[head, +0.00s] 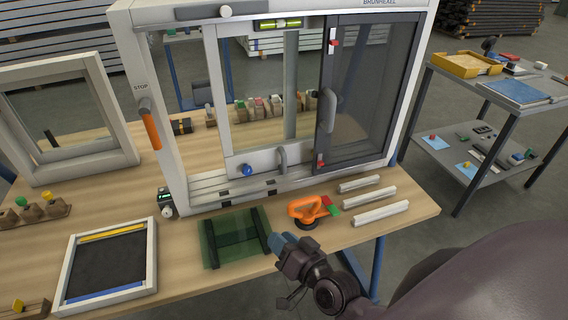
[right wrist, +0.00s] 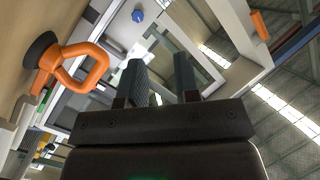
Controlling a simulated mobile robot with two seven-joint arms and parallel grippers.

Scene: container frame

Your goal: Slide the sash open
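The white container frame (head: 172,150) stands upright on the wooden workbench. A white-edged sash (head: 222,100) sits in its middle, with a grey lever handle (head: 282,158) and a blue knob (head: 247,170) on its bottom rail. A dark-framed panel (head: 362,90) with a grey pull handle (head: 326,110) and red clips covers the right side. Clear opening shows left of the sash. My right gripper (head: 279,242) is at the bench's front edge, below the frame and apart from it. Its fingers (right wrist: 160,65) are spread and empty in the right wrist view. My left gripper is not visible.
An orange suction lifter (head: 308,210) lies near my right gripper, beside a green tray (head: 208,250) and white strips (head: 380,212). A small framed panel (head: 105,290) lies front left. An orange handle (head: 151,130) is on the frame's left post. A cart (head: 480,140) stands right.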

